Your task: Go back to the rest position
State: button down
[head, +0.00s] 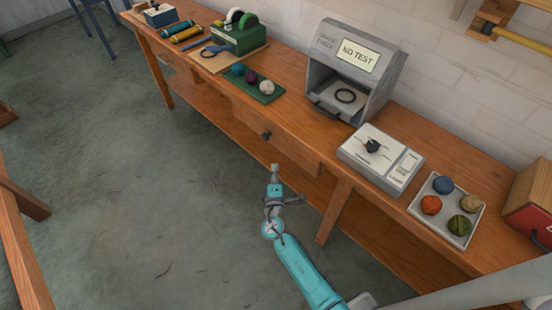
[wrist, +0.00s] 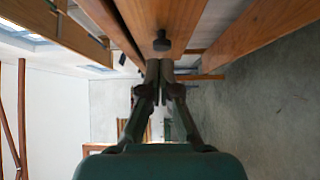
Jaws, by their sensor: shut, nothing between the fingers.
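My gripper (head: 275,168) is at the end of my teal arm, in front of the bench in the head view. It appears over the floor, apart from the bench's front edge. In the wrist view my gripper (wrist: 161,68) has its two fingers close together with nothing held between them. A dark drawer knob (wrist: 162,42) shows just beyond the fingertips in that view. I cannot tell the exact gap between the fingers and the bench front.
The wooden bench (head: 300,137) runs diagonally across. On it are a grey box reading "NO TEST" (head: 322,62), a white device (head: 352,153), a tray (head: 470,240) with several wool balls and a green mat (head: 264,98) with three. Floor (head: 130,200) is clear at left.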

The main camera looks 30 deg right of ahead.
jog(key=shift+v, duration=1.6)
jog(key=s+a+f+m+g+y, duration=0.1)
jog(key=s+f+m+g+y, duration=0.15)
jog(key=s, duration=1.05)
jog(key=s+a+f+m+g+y, duration=0.1)
jog(key=s+a+f+m+y, duration=0.15)
jog(key=s, duration=0.95)
jog(key=s+a+r+m+y, duration=0.3)
jog(key=s+r, duration=0.6)
jog(key=s, duration=0.4)
jog(key=s+r+m+t, duration=0.1)
jog(key=s+r+m, duration=0.1)
jog(key=r, duration=0.5)
jog(key=s+r+m+t, duration=0.1)
jog(key=s+r+m, duration=0.1)
jog(key=s+r, duration=0.2)
notch_tip(320, 180, up, 4)
jog(key=shift+d+f+m, duration=0.15)
jog(key=shift+d+m, duration=0.05)
jog(key=shift+m, duration=0.1)
